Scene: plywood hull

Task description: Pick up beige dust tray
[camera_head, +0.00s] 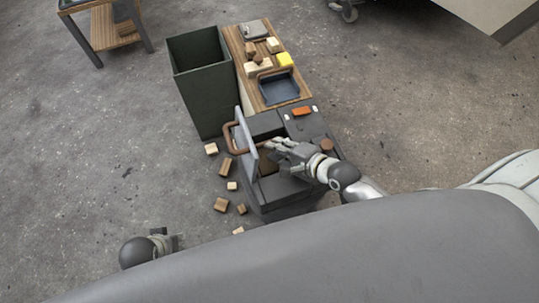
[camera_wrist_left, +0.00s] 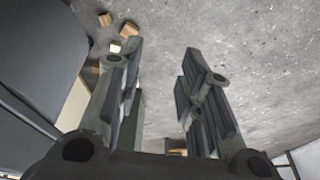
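I cannot clearly make out the beige dust tray. In the head view a dark grey machine (camera_head: 290,200) stands with a grey panel (camera_head: 247,140) with a brown handle (camera_head: 228,138) raised at its left. A brownish patch shows in its opening, partly hidden by my right gripper (camera_head: 270,147), which is over the machine close to the panel; its finger gap is unclear. My left gripper (camera_head: 174,243) is low at the left, over the floor. In the left wrist view it is open and empty (camera_wrist_left: 163,65). A pale beige surface (camera_wrist_left: 73,106) shows there beside grey bodywork.
Several wood blocks (camera_head: 221,205) litter the floor left of the machine. Open concrete floor lies farther left.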

